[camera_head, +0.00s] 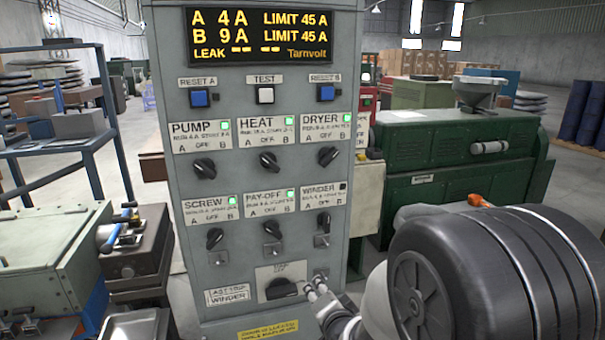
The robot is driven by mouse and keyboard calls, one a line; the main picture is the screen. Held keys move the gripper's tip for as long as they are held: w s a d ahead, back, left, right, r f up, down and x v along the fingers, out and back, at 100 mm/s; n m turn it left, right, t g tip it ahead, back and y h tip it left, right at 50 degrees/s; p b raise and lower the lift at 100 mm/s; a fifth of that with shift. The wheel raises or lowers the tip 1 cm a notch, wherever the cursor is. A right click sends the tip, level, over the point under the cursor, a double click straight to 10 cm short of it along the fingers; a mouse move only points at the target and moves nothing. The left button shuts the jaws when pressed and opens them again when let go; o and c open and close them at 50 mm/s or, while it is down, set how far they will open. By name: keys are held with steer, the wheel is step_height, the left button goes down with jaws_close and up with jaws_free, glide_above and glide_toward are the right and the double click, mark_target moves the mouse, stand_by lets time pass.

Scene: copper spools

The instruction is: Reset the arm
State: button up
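A grey control cabinet (262,180) fills the middle of the head view. Its display (258,34) reads A 4 A, B 9 A, limits 45 A, LEAK with dashes. Below are blue RESET A (199,97), white TEST (265,95) and blue RESET B (326,93) buttons. PUMP, HEAT, DRYER, SCREW and PAY-OFF have green lamps; the WINDER lamp (343,186) is dark. A large black rotary switch (283,288) sits low, beside a small plate reading WINDER (227,296). My gripper (314,284) is just right of that switch, its fingers close together; contact and opening are unclear.
A green machine (440,155) stands behind at the right. A pale green machine (60,250) and a dark box with a lever (135,245) flank the cabinet at the left, by a blue rack (85,145). My arm reaches in from the lower right.

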steer(key=s+d+r+n+g+h, duration=0.1)
steer(key=s+d+r+n+g, duration=0.2)
steer(key=s, duration=0.5)
steer(key=s+d+r+n+g+h, duration=0.1)
steer(key=s+d+r+n+g, duration=0.1)
steer(key=s+d+r, duration=0.45)
steer(key=s+n+g, duration=0.3)
steer(key=s+n, duration=0.1)
steer(key=s, duration=1.5)
steer(key=shift+s, duration=0.15)
steer(key=shift+c, duration=0.6)
